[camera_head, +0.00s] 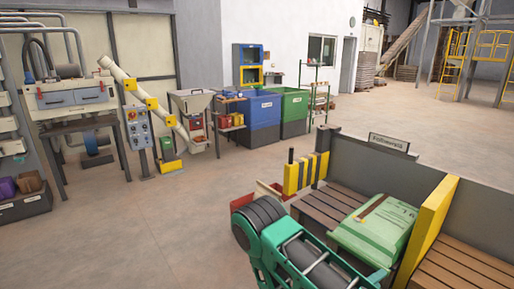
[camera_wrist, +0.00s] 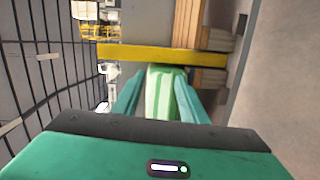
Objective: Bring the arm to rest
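My arm, green with dark joints, reaches in from the bottom of the head view. My gripper (camera_wrist: 160,92) shows in the wrist view with its two green fingers apart. A light green sack (camera_head: 378,236) lies on wooden slats in a bay in the head view, a brown strip across its top. In the wrist view a light green surface (camera_wrist: 164,92), apparently this sack, shows between and beyond the fingers. The fingers hide its sides, and I see no grip on it. The fingertips do not show clearly in the head view.
A yellow divider (camera_head: 429,228) stands right of the sack; it seems to cross the wrist view (camera_wrist: 145,54). A grey wall (camera_head: 455,200) backs the bay. Yellow and black posts (camera_head: 305,172) stand at its left. Blue (camera_head: 258,108) and green bins (camera_head: 293,104) stand farther back. The floor left is open.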

